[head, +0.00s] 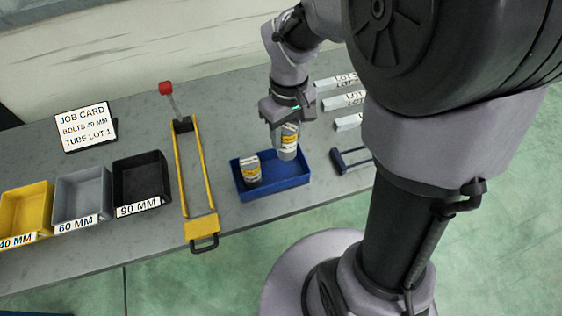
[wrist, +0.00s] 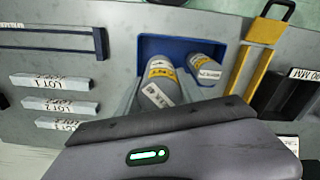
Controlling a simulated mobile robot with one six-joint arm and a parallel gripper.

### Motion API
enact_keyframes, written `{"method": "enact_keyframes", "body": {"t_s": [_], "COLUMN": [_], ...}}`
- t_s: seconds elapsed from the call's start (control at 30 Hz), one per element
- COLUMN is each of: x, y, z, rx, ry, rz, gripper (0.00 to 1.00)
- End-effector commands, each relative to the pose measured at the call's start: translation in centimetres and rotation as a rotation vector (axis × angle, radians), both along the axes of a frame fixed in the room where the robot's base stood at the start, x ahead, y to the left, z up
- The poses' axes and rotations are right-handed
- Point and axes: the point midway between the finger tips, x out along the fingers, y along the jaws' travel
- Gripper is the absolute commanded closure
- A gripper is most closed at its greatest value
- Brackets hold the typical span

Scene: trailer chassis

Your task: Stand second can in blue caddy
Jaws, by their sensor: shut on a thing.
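The blue caddy (head: 290,184) is a shallow open tray on the grey bench. One can (head: 251,169), grey with a yellow and white label, stands upright in its left part. My gripper (head: 285,124) is shut on a second, similar can (head: 288,142), held over the caddy's back right part. The held can's lower end overlaps the caddy's back wall in the head view; I cannot tell whether it touches the floor. In the wrist view the held can (wrist: 158,84) and the standing can (wrist: 207,68) appear side by side within the caddy (wrist: 180,45). The fingertips are mostly hidden.
A yellow frame (head: 181,168) with a red-topped lever lies left of the caddy. Beyond it are black (head: 142,205), grey (head: 82,217) and yellow bins (head: 27,236). A dark blue bracket (head: 350,160) and labelled lot bars (head: 342,101) lie to the right.

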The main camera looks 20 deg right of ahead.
Motion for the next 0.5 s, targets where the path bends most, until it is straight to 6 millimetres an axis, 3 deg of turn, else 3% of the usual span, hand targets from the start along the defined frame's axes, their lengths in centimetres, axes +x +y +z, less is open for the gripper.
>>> {"method": "enact_keyframes", "body": {"t_s": [0.13,0.37,0.5], "x": [-0.2,-0.1,-0.1], "y": [0.0,0.0,0.0], "z": [-3.4,-6.9,-10.0], "rx": [0.001,0.001,0.001], "ry": [0.006,0.003,0.003], "rz": [-0.004,-0.003,-0.003], "gripper": [1.00,1.00,1.00]}}
